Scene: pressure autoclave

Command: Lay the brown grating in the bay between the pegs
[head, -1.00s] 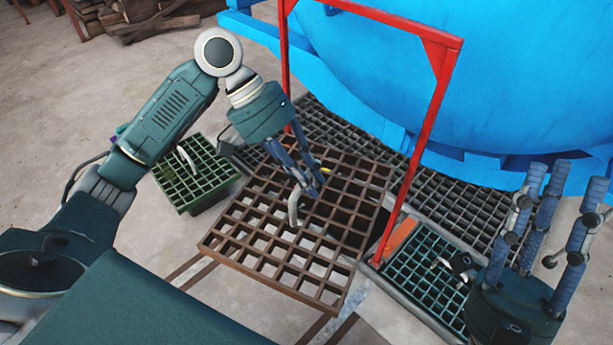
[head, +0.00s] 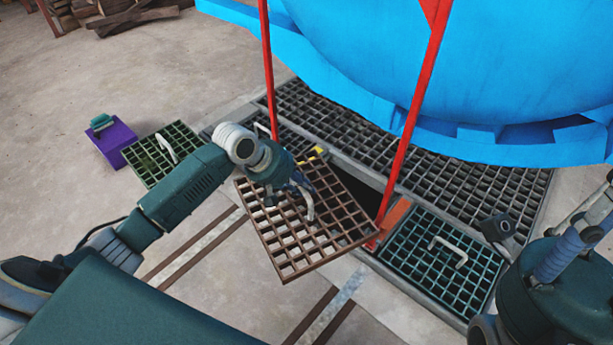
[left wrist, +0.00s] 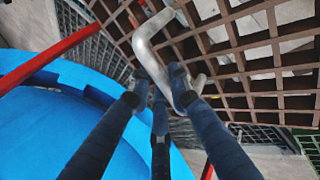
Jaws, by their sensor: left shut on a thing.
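The brown grating (head: 290,235) hangs tilted in front of the red frame, its near corner lowest. My left gripper (head: 301,190) is shut on the pale bent handle of the grating. In the left wrist view the fingers (left wrist: 165,85) close around that handle (left wrist: 150,45), with the brown bars (left wrist: 255,55) behind it. The dark open bay (head: 358,185) shows partly behind the grating, between a dark grating and a green one. The grating hides the rest of the bay, and I cannot make out the pegs clearly. My right gripper (head: 580,235) is at the right edge, partly cut off.
Red posts (head: 408,125) of the frame rise close to the grating. The blue vessel (head: 450,60) stands behind. A green grating (head: 440,260) lies right of the bay. Another green grating (head: 160,152) and a purple box (head: 112,140) stand left. Floor is clear at front.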

